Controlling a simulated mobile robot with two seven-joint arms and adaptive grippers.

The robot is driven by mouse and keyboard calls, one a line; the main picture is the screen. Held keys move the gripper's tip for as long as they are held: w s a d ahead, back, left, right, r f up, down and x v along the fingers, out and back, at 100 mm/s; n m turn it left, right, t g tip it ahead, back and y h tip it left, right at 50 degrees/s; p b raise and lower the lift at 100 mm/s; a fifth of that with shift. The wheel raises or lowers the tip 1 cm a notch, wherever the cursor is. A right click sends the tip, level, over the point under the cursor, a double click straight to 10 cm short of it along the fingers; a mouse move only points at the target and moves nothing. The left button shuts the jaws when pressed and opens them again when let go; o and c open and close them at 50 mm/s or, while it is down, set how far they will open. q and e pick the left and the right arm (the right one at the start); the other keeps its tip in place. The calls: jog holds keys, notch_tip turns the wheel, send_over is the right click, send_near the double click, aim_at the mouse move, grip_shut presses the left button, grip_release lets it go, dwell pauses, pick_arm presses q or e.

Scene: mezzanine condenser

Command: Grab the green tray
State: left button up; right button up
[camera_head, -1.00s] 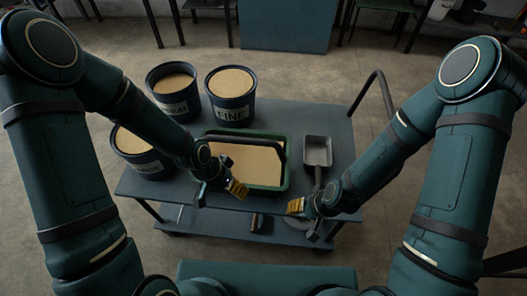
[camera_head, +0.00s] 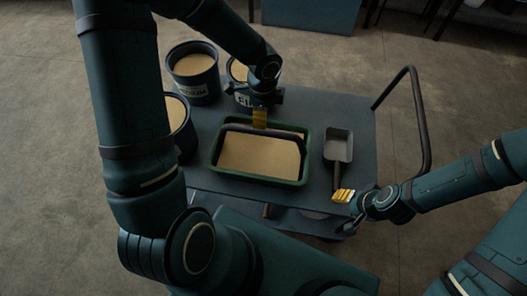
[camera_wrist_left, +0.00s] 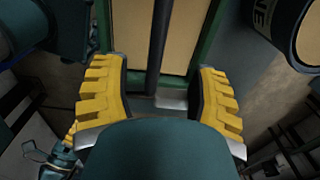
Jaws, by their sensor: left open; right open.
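The green tray (camera_head: 307,158) lies on the cart top, filled with tan sand. A dark bar handle (camera_head: 290,141) spans it from side to side. My left gripper (camera_head: 260,118) is open over the tray's far side, close to the bar. In the left wrist view, the bar (camera_wrist_left: 159,45) runs between the two yellow fingers, with the green tray rim (camera_wrist_left: 207,42) beyond; I cannot tell whether they touch the bar. My right gripper (camera_head: 343,196) is open and empty near the cart's front right, by the scoop's handle.
Several sand-filled buckets stand behind and left of the tray: the MEDIUM one (camera_head: 192,88), the FINE one (camera_head: 243,99) and one at the left (camera_head: 184,135). A grey scoop (camera_head: 338,147) lies right of the tray. The cart's push rail (camera_head: 418,120) rises at the right.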

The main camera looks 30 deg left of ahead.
aim_at(262, 132)
pick_arm(q)
notch_tip(262, 132, down, 5)
jog(key=shift+r+b, duration=0.15)
jog(key=shift+b, duration=0.3)
jog(key=shift+s+a+f+b, duration=0.15)
jog(key=shift+f+b, duration=0.55)
jog(key=shift+f, duration=1.9)
jog(key=shift+o, duration=0.2)
grip_shut()
jog(key=shift+r, duration=0.1)
